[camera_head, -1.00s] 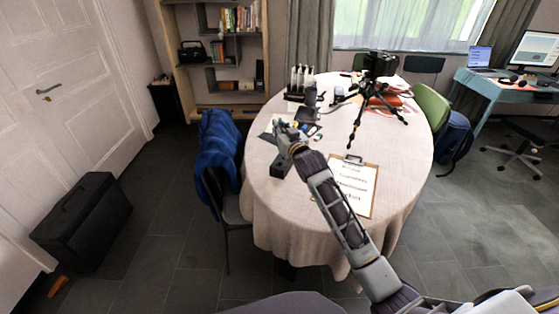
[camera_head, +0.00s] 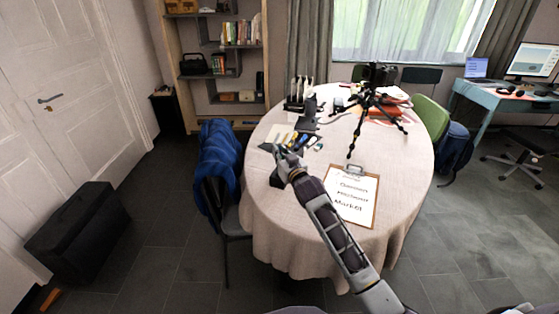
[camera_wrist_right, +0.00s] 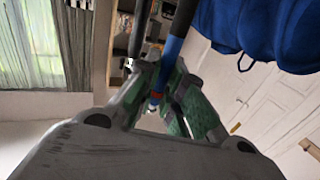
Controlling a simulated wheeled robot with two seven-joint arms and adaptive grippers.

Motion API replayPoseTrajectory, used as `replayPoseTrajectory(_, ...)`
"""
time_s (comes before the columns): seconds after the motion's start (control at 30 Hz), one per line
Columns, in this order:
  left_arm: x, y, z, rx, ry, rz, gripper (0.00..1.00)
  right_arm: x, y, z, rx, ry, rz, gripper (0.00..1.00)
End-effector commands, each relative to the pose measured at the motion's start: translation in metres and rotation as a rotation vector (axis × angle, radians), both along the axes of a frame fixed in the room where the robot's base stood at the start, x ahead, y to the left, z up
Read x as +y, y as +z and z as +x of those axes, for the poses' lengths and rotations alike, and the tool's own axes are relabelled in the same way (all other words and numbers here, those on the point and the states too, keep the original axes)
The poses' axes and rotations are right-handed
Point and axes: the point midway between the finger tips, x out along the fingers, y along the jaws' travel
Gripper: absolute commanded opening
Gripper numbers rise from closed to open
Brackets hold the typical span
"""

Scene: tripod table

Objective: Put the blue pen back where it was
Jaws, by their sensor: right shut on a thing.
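My right gripper (camera_head: 285,156) is over the left part of the round table (camera_head: 310,225), close to a dark box-like object (camera_head: 277,179). In the right wrist view its fingers (camera_wrist_right: 158,103) are shut on the blue pen (camera_wrist_right: 169,58). The pen has a blue body, a dark upper part and a red band between the fingers. It slants upward from the grip. I cannot make the pen out in the head view. My left gripper is not in view.
A clipboard (camera_head: 350,194) lies at the table's front right. Behind the gripper are small coloured items (camera_head: 315,143), a rack (camera_head: 299,92) and a black tripod (camera_head: 372,100). A chair with a blue jacket (camera_head: 220,165) stands at left. Bare tablecloth lies in front of the gripper.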

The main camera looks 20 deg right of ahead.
Motion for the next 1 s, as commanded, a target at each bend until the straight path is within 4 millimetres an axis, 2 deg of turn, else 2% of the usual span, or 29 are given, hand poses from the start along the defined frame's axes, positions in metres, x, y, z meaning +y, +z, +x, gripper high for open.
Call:
replayPoseTrajectory(0.1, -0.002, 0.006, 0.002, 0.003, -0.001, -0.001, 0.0, 0.0, -0.014, 0.0, 0.001, 0.0, 0.001, 0.0)
replayPoseTrajectory(0.3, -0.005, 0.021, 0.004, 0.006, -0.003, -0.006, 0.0, 0.0, -0.028, 0.0, 0.0, 0.0, 0.001, 0.0)
replayPoseTrajectory(0.43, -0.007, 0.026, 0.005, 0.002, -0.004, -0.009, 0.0, 0.0, -0.029, 0.0, -0.001, 0.0, 0.0, 0.0)
replayPoseTrajectory(0.77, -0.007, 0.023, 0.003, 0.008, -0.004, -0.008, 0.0, 0.0, -0.031, 0.0, 0.0, 0.0, 0.001, 0.0)
replayPoseTrajectory(0.8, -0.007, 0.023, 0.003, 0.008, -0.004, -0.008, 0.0, 0.0, -0.032, 0.0, 0.0, 0.0, 0.001, 0.11)
replayPoseTrajectory(0.97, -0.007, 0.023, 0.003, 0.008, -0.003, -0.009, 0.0, 0.0, -0.031, 0.0, 0.0, 0.0, 0.0, 0.31)
replayPoseTrajectory(1.0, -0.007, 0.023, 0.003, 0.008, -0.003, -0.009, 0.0, 0.0, -0.031, 0.0, 0.0, 0.0, 0.0, 0.31)
